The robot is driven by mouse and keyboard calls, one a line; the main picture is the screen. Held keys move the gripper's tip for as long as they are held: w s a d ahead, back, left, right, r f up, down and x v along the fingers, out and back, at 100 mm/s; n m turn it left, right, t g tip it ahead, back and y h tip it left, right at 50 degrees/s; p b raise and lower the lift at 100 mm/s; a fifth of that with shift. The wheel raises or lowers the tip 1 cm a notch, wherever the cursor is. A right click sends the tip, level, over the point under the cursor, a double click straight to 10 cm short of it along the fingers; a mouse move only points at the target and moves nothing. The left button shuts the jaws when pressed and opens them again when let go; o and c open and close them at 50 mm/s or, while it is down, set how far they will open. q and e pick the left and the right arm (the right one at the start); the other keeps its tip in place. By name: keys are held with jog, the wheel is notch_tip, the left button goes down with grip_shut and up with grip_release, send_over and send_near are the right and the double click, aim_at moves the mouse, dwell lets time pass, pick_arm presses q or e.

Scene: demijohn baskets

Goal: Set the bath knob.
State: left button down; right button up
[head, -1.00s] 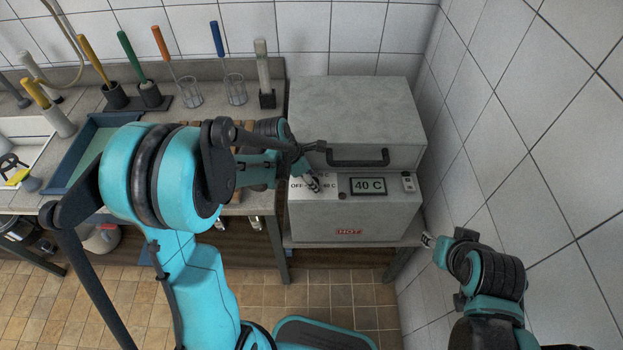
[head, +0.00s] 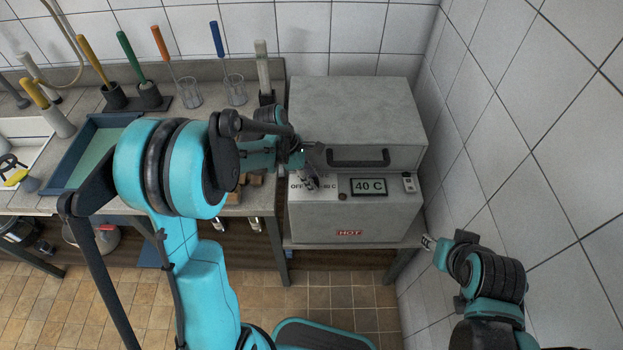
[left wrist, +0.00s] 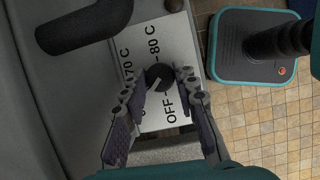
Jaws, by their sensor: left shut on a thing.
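The bath (head: 355,110) is a grey box with a lid and handle, standing at the right. Its front panel carries a display (head: 369,187) reading 40 C. The round dark bath knob (left wrist: 159,77) sits on a white dial plate with OFF, 70 C and 80 C legible; another label is partly hidden by a finger. A pale mark on the knob points to the lower left in the left wrist view. My left gripper (left wrist: 160,80) is shut on the knob, one finger on each side; it also shows in the head view (head: 311,183). My right gripper (head: 430,242) is by the right wall, its jaws unclear.
A red HOT sign (head: 349,233) is low on the bath front, with a small switch (head: 409,183) right of the display. A lid handle (head: 358,161) juts out above the panel. Handled tools, wire baskets and a blue tray (head: 85,150) occupy the counter leftward. A tiled wall closes the right.

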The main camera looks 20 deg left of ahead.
pick_arm(q)
jog(key=c, duration=1.2)
grip_release()
jog(key=shift+o, duration=0.2)
